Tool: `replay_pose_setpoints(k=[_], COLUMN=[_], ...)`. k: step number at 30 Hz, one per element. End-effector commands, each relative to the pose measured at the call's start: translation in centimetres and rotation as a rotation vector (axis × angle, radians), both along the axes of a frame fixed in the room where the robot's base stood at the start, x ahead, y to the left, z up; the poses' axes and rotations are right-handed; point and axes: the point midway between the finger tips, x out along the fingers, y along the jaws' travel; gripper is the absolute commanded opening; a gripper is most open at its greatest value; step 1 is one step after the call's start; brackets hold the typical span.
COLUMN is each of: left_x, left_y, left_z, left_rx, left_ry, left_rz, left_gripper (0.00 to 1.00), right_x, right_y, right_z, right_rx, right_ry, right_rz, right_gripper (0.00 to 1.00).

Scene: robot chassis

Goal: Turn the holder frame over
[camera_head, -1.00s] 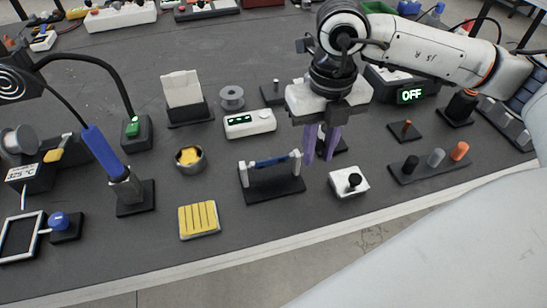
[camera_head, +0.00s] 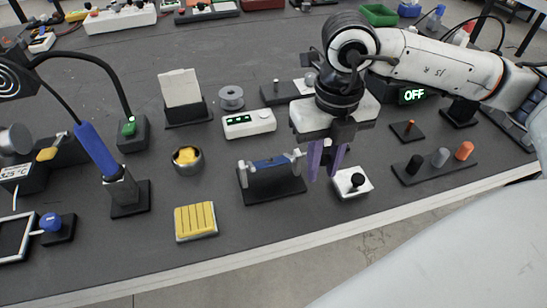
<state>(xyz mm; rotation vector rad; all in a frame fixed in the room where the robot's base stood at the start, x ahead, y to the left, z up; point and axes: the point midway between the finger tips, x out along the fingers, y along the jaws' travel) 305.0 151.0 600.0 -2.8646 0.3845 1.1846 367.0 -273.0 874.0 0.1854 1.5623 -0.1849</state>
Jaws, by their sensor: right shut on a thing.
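The holder frame (camera_head: 270,162) is a blue board between two whitish end posts on a black base (camera_head: 272,188), in the middle of the table in the head view. Its blue face looks slightly tilted. My right gripper (camera_head: 325,165), with purple fingers pointing down, is at the right end of the frame. It is shut on the frame's right end; the fingers hide the exact contact. My left gripper is not in view.
A yellow slotted block (camera_head: 196,221) and a round pot (camera_head: 187,159) lie to the left. A peg rack (camera_head: 436,165) is at the right. The table's front edge is clear.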

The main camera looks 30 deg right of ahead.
Motion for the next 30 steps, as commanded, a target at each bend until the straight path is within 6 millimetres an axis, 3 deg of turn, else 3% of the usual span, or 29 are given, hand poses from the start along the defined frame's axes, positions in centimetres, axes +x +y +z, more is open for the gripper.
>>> replay_pose_setpoints(k=[7, 30], left_x=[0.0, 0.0], left_y=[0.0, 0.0], left_z=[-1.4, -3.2], left_rx=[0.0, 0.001], left_ry=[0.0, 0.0], left_rz=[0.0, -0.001], left_gripper=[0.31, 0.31], right_x=[-0.4, -0.7], right_y=[0.1, 0.1], right_z=[-1.4, -3.2], right_rx=[0.0, 0.0], right_ry=[0.001, -0.002], right_rz=[0.0, -0.002], right_gripper=[0.17, 0.16])
